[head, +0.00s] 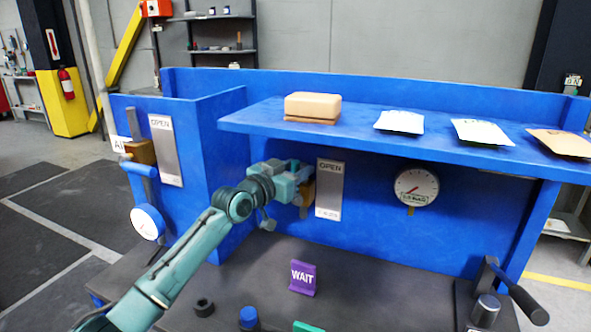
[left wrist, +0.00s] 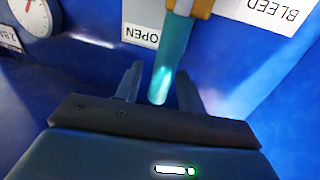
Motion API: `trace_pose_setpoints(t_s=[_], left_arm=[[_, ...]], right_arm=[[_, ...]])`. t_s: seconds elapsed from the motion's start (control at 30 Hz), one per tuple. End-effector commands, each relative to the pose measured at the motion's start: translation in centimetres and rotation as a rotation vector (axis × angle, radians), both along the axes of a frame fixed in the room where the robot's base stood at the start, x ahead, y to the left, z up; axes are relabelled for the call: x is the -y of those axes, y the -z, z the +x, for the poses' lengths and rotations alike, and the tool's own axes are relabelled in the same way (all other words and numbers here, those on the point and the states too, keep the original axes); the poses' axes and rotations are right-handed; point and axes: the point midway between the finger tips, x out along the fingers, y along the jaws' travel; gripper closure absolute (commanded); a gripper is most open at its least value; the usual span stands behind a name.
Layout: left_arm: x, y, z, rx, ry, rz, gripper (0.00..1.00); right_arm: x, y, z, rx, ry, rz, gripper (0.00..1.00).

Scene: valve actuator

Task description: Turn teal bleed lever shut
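The teal bleed lever (left wrist: 172,55) hangs from a brass-coloured valve body (left wrist: 197,6) in the left wrist view. Its free end lies between the two fingers of my left gripper (left wrist: 160,88), with visible gaps on both sides, so the gripper is open around it. A BLEED label (left wrist: 272,12) and an OPEN label (left wrist: 140,37) show beside the valve. In the head view my left gripper (head: 298,172) is at the blue back panel, by the brass body (head: 308,193) and left of a grey OPEN plate (head: 329,188). It hides the lever there. My right gripper is not in view.
A blue shelf (head: 400,141) overhangs the valve, carrying a tan box (head: 312,106) and several packets. A gauge (head: 416,187) is on the panel to the right. A purple WAIT sign (head: 303,278) stands on the dark bench (head: 375,295). A black-handled device (head: 495,290) is at right.

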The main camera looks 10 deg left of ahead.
Motion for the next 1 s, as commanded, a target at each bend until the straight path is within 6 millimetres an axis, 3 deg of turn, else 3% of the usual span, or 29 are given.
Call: trace_pose_setpoints(t_s=[0.47, 1.0], left_arm=[[-0.04, 0.03, -0.03, -0.001, 0.000, 0.000, 1.00], [0.02, 0.30, 0.59, 0.006, -0.001, 0.028, 1.00]], right_arm=[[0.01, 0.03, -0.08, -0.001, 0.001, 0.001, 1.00], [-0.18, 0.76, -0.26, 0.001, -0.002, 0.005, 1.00]])
